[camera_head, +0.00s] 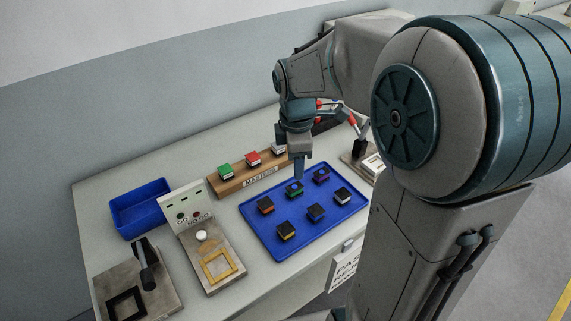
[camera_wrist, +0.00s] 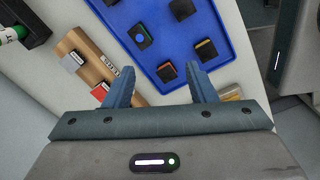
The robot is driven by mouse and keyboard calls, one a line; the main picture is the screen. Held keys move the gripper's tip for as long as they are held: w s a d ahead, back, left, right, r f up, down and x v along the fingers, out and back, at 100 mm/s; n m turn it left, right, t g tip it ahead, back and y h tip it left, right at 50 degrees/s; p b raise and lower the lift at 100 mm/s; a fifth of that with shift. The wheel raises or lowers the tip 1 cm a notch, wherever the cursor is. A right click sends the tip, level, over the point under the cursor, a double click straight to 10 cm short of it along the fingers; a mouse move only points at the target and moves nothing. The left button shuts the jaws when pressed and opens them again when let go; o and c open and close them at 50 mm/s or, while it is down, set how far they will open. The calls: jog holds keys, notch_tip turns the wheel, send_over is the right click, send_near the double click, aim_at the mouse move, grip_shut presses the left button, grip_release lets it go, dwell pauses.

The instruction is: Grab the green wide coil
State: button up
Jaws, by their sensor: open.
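The blue tray (camera_head: 258,235) holds several small dark coils with coloured bands. The green-banded coil (camera_head: 294,188) is in the tray's back row, between the orange-banded coil (camera_head: 265,205) and the purple-banded coil (camera_head: 321,176). My gripper (camera_head: 299,175) is over the tray, its fingertips close to the green-banded coil in the head view. In the wrist view my gripper (camera_wrist: 160,69) is open and empty; the green-banded coil (camera_wrist: 141,36) shows beyond the fingertips, with a round blue top. The orange-banded coil (camera_wrist: 167,73) appears between the fingers. Contact with any coil cannot be made out.
A wooden rack marked MASTERS (camera_head: 233,183) holds green, red and white blocks behind the tray. A yellow-banded coil (camera_head: 286,230), a blue-banded coil (camera_head: 316,212) and a white-banded coil (camera_head: 342,195) form the front row. A gauge stand (camera_head: 208,245) and an empty blue bin (camera_head: 140,207) stand left.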

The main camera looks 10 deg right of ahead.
jog(key=w+f+n, duration=0.2)
jog(key=w+n, duration=0.3)
jog(key=n, duration=0.1)
send_over(292, 189)
jog(key=shift+g, duration=0.3)
jog(key=f, duration=0.8)
jog(key=shift+w+a+f, duration=0.3)
jog(key=shift+w, duration=0.05)
jog(key=shift+s+d+f+p, duration=0.15)
jog(key=shift+f+p, duration=0.15)
jog(key=shift+f, duration=1.05)
jog(key=shift+s+d+f+p, duration=0.1)
jog(key=shift+f+p, duration=0.2)
jog(key=shift+f, duration=1.05)
jog(key=shift+c, duration=0.3)
jog(key=c, duration=1)
